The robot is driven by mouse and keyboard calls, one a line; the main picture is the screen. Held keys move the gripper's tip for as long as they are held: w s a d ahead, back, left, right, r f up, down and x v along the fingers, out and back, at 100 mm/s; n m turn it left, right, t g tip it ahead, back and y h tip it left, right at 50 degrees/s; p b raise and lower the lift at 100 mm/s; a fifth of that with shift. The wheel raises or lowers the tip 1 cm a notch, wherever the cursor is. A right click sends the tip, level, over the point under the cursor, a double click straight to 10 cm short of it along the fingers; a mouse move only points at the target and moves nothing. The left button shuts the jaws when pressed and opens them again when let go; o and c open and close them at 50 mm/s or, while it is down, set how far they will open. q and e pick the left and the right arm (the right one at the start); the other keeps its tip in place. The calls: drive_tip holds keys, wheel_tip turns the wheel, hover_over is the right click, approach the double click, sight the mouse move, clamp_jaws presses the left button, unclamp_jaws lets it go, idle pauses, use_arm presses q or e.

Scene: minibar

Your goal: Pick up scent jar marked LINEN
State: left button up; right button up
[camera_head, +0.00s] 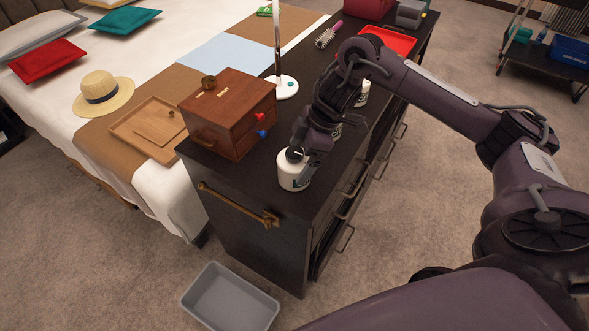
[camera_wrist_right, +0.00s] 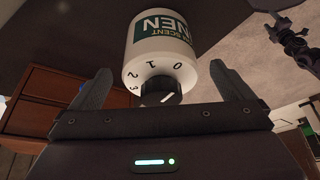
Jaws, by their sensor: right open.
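The scent jar marked LINEN (camera_head: 292,172) is a white jar with a dark knob, standing upright near the front end of the dark cabinet top. In the right wrist view the jar (camera_wrist_right: 160,50) shows a green label reading "SCENT" and "NEN", with dial numbers around its dark knob. My right gripper (camera_head: 308,147) is at the jar's top in the head view. In the right wrist view its fingers (camera_wrist_right: 163,88) are spread, with the knob between them. I cannot tell whether they touch the jar. My left gripper is in neither view.
A wooden box (camera_head: 228,112) with red and blue knobs stands left of the jar. Another white jar (camera_head: 363,92) is farther back, partly hidden by my right arm. A lamp base (camera_head: 284,88), hairbrush (camera_head: 328,35) and red tray (camera_head: 390,40) lie beyond. A grey bin (camera_head: 230,298) is on the floor.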

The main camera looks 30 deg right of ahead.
drive_tip(key=x, duration=0.4)
drive_tip(key=shift+d, duration=0.1)
drive_tip(key=shift+c, duration=0.4)
drive_tip(key=c, duration=1.1)
drive_tip(key=shift+r, duration=0.15)
